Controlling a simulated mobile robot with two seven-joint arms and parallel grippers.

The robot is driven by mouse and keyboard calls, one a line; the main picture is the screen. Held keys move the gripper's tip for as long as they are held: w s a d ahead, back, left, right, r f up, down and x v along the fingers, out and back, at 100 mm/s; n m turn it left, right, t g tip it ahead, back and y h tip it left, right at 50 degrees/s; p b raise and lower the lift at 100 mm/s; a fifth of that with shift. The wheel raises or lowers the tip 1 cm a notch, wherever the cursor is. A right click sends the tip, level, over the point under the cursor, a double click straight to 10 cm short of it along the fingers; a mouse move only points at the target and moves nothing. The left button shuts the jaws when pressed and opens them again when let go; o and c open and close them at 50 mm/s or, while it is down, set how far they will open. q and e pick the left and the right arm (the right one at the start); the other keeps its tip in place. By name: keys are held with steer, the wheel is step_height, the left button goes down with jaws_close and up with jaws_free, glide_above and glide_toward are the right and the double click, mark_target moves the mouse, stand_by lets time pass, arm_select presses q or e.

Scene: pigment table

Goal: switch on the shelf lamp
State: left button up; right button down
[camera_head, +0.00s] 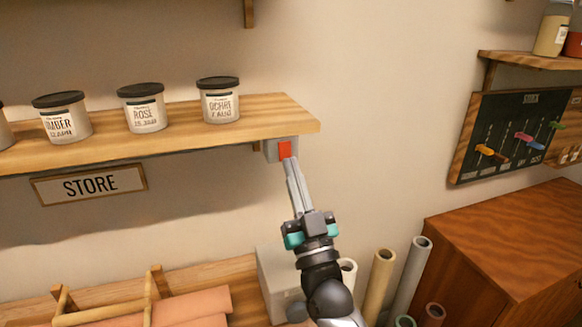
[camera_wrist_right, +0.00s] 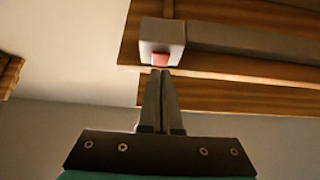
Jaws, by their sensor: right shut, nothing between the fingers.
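The shelf lamp's switch is a red rocker (camera_head: 285,149) on a small grey box (camera_head: 270,151) under the right end of the wooden shelf (camera_head: 200,122). In the right wrist view the red rocker (camera_wrist_right: 160,59) sits on the near end of the box (camera_wrist_right: 162,38), and a long grey bar (camera_wrist_right: 240,45), which looks like the lamp, runs from it under the shelf. My right gripper (camera_head: 289,161) is shut and empty, its fingertips just below the rocker; in the wrist view its tips (camera_wrist_right: 160,71) look very close to it. I cannot tell whether they touch. My left gripper is not in view.
Several labelled jars (camera_head: 143,108) stand on the shelf above. A STORE sign (camera_head: 90,184) hangs below it. Upright paper rolls (camera_head: 410,278) and a wooden cabinet (camera_head: 500,245) stand at the lower right. The wall around the switch is clear.

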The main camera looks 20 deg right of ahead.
steer(key=shift+w, duration=0.6)
steer(key=b, duration=0.2)
steer(key=shift+w+f+t+b, duration=0.35)
steer(key=shift+f+t+b, duration=0.05)
steer(key=shift+r, duration=0.2)
steer(key=shift+s+f, duration=0.1)
